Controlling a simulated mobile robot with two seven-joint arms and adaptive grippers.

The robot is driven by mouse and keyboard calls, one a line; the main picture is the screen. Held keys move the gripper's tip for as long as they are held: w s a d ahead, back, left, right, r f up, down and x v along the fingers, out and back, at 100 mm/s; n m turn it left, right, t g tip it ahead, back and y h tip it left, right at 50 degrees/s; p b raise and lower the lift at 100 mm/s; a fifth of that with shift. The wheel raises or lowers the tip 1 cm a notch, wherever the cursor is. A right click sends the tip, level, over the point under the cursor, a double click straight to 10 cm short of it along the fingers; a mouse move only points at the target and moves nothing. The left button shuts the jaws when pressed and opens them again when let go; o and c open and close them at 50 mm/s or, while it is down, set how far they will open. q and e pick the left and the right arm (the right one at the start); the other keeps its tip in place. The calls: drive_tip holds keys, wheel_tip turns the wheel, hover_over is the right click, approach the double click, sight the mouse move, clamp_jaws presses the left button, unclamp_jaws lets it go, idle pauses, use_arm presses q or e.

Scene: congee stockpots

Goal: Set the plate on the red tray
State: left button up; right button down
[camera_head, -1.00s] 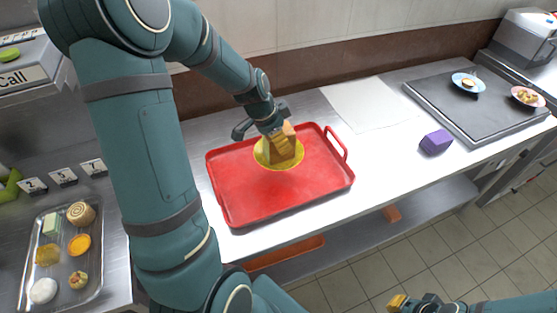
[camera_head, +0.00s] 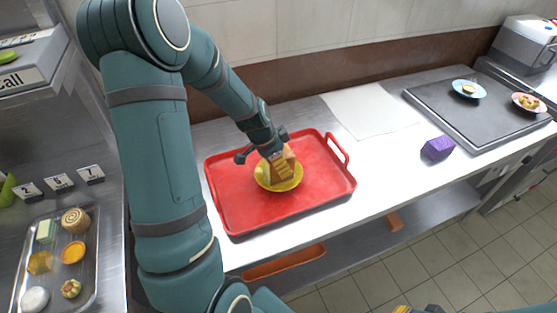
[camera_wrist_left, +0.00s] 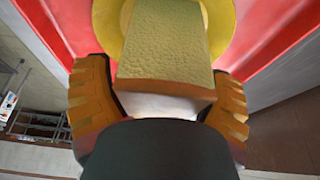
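The yellow plate (camera_head: 266,183) is over the middle of the red tray (camera_head: 228,204) and carries a tan, block-shaped piece of food (camera_head: 289,154). It appears to rest on the tray, but any small gap beneath is hidden. My left gripper (camera_head: 277,165) is above the plate, its fingers on either side of the block. In the left wrist view, the orange finger pads (camera_wrist_left: 160,98) close against the sides of the block (camera_wrist_left: 168,42), with the yellow plate (camera_wrist_left: 221,25) behind it. My right gripper (camera_head: 415,309) barely shows at the bottom edge; its fingers are cut off.
A purple block (camera_head: 437,148) and a pale sheet (camera_head: 368,108) lie on the counter right of the tray. A dark grey board (camera_head: 440,106) holds a blue plate (camera_head: 480,92) and a pink plate (camera_head: 541,107). A metal food tray (camera_head: 88,278) stands at left.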

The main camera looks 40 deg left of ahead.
use_arm(q)
drive_tip(key=shift+o, duration=0.5)
drive_tip(key=shift+r, duration=0.2)
drive_tip(key=p+v, duration=0.2)
drive_tip(key=v, duration=1)
drive_tip(key=shift+p, duration=0.35)
drive_tip(key=shift+f, duration=0.1)
drive_tip(key=shift+s+f, duration=0.1)
